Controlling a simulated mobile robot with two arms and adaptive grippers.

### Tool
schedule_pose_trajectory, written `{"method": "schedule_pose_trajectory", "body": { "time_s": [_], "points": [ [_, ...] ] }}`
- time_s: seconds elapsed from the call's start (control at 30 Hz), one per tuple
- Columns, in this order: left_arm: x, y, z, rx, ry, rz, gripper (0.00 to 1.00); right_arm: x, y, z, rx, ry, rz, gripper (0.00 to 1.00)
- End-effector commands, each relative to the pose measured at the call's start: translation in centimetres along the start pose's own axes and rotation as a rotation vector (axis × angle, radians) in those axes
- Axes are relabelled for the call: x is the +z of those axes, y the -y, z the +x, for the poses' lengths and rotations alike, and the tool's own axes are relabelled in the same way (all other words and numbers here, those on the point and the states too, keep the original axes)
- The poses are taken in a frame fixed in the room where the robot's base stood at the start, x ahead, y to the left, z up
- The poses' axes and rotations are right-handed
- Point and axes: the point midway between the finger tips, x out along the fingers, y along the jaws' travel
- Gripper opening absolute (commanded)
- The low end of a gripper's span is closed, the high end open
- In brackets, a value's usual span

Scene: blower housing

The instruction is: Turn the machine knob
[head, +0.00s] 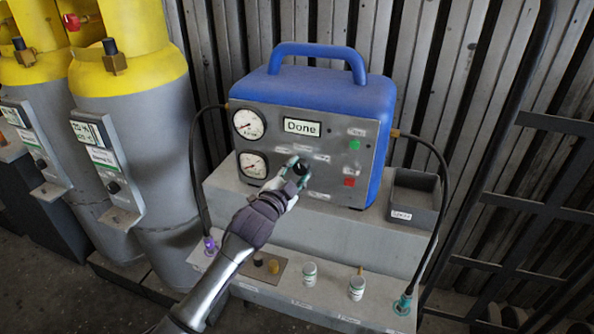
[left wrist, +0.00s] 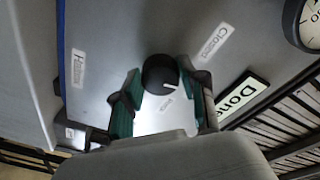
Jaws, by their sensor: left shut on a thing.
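The blue machine (head: 315,85) stands on a grey bench, with a grey front panel. Its black knob (head: 301,169) sits low in the middle of the panel, partly hidden by my gripper. The display (head: 302,127) above the knob reads "Done". My right gripper is not in view.
Two gauges (head: 249,124) sit left on the panel; a green button (head: 355,145) and a red button (head: 349,182) sit right. Grey gas cylinders with yellow tops (head: 135,130) stand left. A grey bin (head: 413,199), black hoses and small jars (head: 310,273) are near the machine.

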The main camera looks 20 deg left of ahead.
Motion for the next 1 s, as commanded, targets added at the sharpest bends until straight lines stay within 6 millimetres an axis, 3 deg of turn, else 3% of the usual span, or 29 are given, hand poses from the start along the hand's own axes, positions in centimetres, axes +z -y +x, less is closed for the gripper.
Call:
{"method": "schedule_pose_trajectory", "body": {
  "time_s": [0.6,1.0],
  "points": [
    [0.0,-0.3,0.0,-0.052,-0.032,-0.563,0.07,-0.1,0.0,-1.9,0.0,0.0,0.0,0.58],
    [0.0,-0.4,0.0,-0.077,-0.049,-0.816,0.07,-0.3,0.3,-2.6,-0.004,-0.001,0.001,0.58]
  ]
}}
